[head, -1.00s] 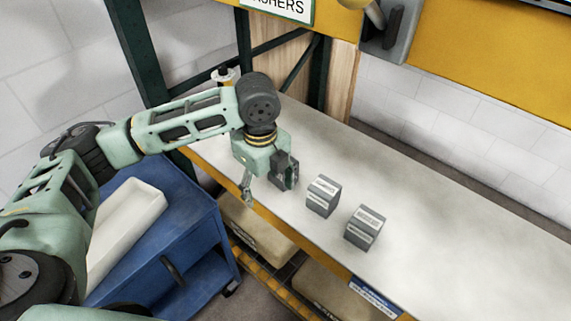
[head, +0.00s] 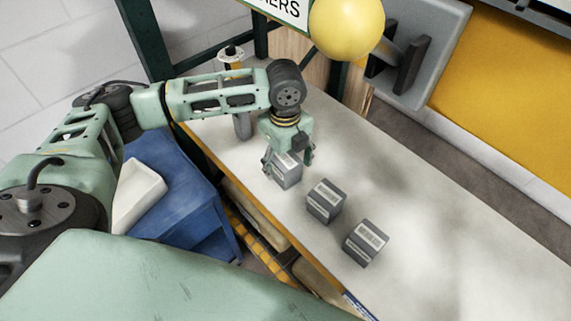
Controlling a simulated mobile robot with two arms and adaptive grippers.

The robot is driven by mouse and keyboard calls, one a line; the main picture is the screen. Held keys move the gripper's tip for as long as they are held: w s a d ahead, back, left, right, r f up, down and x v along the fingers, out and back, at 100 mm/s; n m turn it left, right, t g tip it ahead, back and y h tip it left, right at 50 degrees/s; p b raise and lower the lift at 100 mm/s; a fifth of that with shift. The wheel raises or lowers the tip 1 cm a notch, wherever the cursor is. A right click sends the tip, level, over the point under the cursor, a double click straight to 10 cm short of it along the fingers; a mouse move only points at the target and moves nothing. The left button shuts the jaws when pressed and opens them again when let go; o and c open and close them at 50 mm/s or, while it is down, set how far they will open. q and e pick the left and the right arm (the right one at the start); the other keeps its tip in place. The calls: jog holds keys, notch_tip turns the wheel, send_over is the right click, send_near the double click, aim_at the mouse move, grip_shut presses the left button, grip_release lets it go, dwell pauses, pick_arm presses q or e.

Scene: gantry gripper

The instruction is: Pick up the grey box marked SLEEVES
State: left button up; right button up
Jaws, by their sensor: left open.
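Three small grey boxes with pale labels stand in a row on the bench: a far one (head: 287,178), a middle one (head: 325,202) and a near one (head: 366,243). The label writing is too small to read, so I cannot tell which is marked SLEEVES. My left gripper (head: 290,165) is open and points down at the far box, with a finger on either side of it. The gripper partly hides that box's top. My right gripper is not in view.
The pale bench top (head: 440,230) is clear to the right of the boxes. A blue cart (head: 185,205) with a white tray (head: 137,195) stands left of the bench. A yellow ball (head: 347,25) and a grey wall fixture (head: 425,50) are at the back.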

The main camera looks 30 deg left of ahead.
pick_arm(q)
jog(key=shift+w+a+f, duration=0.1)
jog(key=shift+w+f, duration=0.1)
jog(key=shift+f, duration=1.3)
jog(key=c, duration=1.5)
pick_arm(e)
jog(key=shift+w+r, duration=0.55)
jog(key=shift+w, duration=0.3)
pick_arm(q)
jog(key=shift+r, duration=0.1)
